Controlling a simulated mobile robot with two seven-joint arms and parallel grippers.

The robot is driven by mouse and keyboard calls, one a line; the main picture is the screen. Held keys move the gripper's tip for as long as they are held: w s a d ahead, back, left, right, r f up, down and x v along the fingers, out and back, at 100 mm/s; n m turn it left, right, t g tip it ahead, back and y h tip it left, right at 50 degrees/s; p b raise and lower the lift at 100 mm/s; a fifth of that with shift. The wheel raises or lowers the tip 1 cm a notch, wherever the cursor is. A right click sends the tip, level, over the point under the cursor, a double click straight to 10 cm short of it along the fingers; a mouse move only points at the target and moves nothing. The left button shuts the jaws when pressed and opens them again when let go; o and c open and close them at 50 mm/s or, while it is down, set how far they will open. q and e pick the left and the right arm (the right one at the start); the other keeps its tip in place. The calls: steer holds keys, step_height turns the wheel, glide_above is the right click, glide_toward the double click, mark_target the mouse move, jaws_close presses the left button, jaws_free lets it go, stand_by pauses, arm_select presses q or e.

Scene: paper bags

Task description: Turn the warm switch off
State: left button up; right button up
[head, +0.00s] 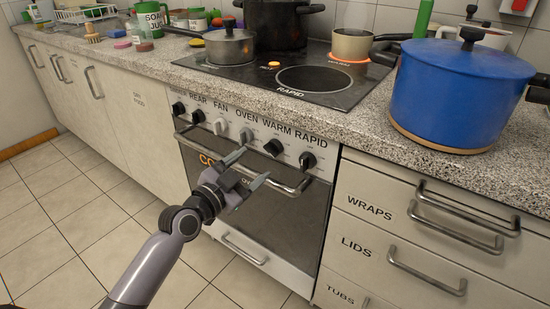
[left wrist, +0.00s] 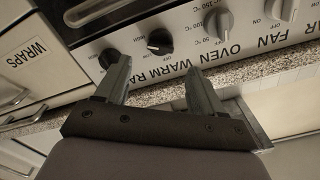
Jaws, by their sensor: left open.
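The warm switch (head: 273,147) is a black knob on the oven's front panel, under the printed word WARM. It also shows in the left wrist view (left wrist: 160,41), ahead of my fingers. Its turned position is too small to tell for sure. My left gripper (head: 251,165) is open and empty, in front of the oven door and a little below the knobs. In the left wrist view the fingers (left wrist: 159,66) stand apart, roughly lined up with the warm switch, with no clear contact. My right gripper is not in view.
The black RAPID knob (head: 307,160) and pale OVEN knob (head: 245,136) flank the warm switch. The oven handle (head: 284,186) runs just below. A cream pan (head: 351,44) sits over a glowing red plate. A blue pot (head: 452,98) stands near the counter edge.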

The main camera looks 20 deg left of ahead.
mark_target(269, 152)
arm_select(q)
steer(key=shift+b+x, duration=0.45)
steer(key=shift+x, duration=2.9)
steer(key=shift+c, duration=0.3)
steer(key=c, duration=1)
